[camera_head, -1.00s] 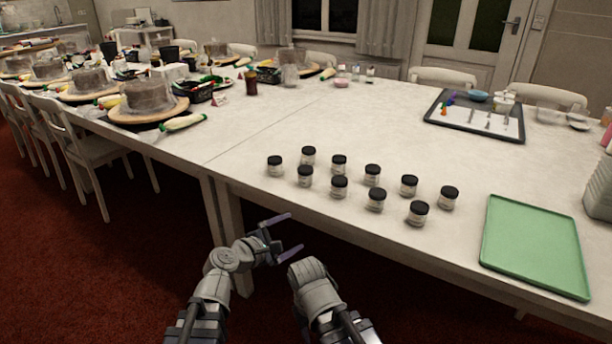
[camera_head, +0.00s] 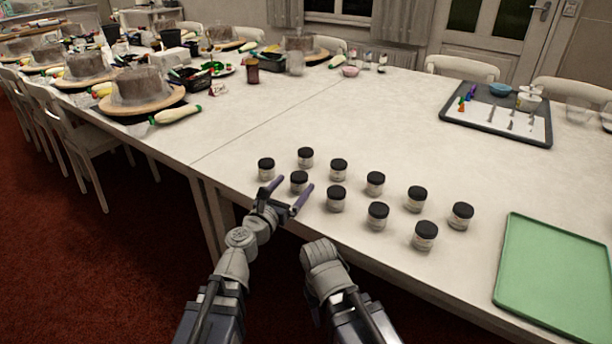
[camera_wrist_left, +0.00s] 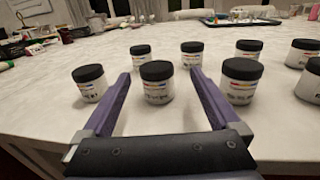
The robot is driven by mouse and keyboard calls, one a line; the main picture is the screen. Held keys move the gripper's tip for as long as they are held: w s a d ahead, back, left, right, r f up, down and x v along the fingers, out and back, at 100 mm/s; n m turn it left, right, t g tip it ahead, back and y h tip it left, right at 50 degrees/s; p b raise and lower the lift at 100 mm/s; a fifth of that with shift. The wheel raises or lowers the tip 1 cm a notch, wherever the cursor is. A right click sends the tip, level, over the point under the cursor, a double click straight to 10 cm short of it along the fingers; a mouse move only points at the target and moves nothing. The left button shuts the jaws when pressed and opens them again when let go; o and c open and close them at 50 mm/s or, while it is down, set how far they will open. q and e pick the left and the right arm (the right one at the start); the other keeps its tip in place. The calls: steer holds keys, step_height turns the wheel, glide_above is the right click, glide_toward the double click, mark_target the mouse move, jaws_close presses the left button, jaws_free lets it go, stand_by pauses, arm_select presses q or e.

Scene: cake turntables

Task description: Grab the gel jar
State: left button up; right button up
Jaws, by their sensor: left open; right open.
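Several small clear jars with black lids and white labels stand in two rows near the table's front edge. My left gripper (camera_head: 287,193) is open at that edge, its purple fingers pointing at the front-row jar (camera_head: 299,182). In the left wrist view this jar (camera_wrist_left: 157,84) stands upright just beyond and between the two open fingers (camera_wrist_left: 161,85). Another jar (camera_wrist_left: 90,82) stands left of the left finger and one (camera_wrist_left: 240,80) right of the right finger. My right arm (camera_head: 325,268) is below the table edge; its fingertips are hidden in the head view.
A green tray (camera_head: 556,275) lies at the right front. A dark tray (camera_head: 452,117) with a white sheet and small tools is at the back right. Cakes on turntables (camera_head: 142,88) fill the far left. The table's middle is clear.

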mark_target(297, 182)
arm_select(q)
steer(key=shift+w+d, duration=0.1)
steer(key=shift+w, duration=0.1)
steer(key=shift+x, duration=1.35)
steer(key=x, duration=0.4)
steer(key=shift+w+a+f, duration=0.15)
steer(key=shift+w+a, duration=0.05)
steer(key=shift+w, duration=0.1)
steer(key=shift+w+d, duration=0.25)
steer(key=shift+w, duration=0.1)
steer(key=c, duration=1.5)
